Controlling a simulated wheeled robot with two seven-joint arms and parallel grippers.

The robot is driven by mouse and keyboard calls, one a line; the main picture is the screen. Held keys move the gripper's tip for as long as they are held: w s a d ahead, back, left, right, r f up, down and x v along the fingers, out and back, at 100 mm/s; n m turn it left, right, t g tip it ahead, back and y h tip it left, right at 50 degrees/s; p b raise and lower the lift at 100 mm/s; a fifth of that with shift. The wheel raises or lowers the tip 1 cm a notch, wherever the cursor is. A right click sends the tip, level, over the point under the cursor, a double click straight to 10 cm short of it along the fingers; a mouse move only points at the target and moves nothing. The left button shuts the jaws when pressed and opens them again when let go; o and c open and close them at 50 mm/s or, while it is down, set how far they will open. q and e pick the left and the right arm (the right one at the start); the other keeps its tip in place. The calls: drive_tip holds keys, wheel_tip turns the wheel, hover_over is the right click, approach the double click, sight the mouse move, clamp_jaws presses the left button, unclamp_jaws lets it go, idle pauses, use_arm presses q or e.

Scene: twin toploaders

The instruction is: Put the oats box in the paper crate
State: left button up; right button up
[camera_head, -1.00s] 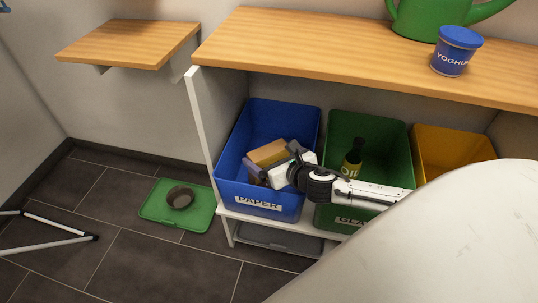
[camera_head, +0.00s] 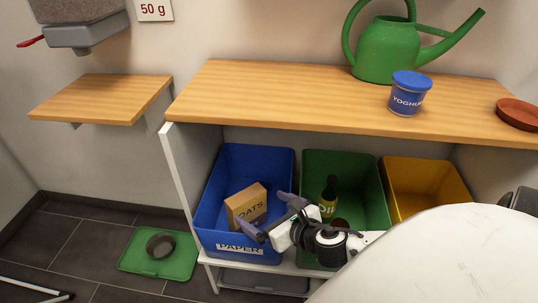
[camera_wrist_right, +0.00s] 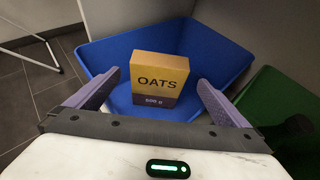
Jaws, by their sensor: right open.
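The oats box (camera_head: 244,204) is a tan carton with a dark band. It stands upright inside the blue paper crate (camera_head: 262,158). My right gripper (camera_head: 264,213) is at the front right of the crate, open, with its purple fingers toward the box. In the right wrist view the oats box (camera_wrist_right: 160,82) shows its front label between and beyond the two spread fingers, with space on both sides. The blue crate (camera_wrist_right: 215,50) surrounds it there. My left gripper is not in view.
A green crate (camera_head: 312,165) with a dark bottle (camera_head: 328,196) stands to the right, then a yellow crate (camera_head: 425,180). Above is a wooden shelf (camera_head: 250,95) with a yoghurt tub (camera_head: 408,92) and watering can (camera_head: 387,50). A green mat with a bowl (camera_head: 160,245) lies on the floor.

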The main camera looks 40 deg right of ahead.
drive_tip(key=shift+v, duration=1.1)
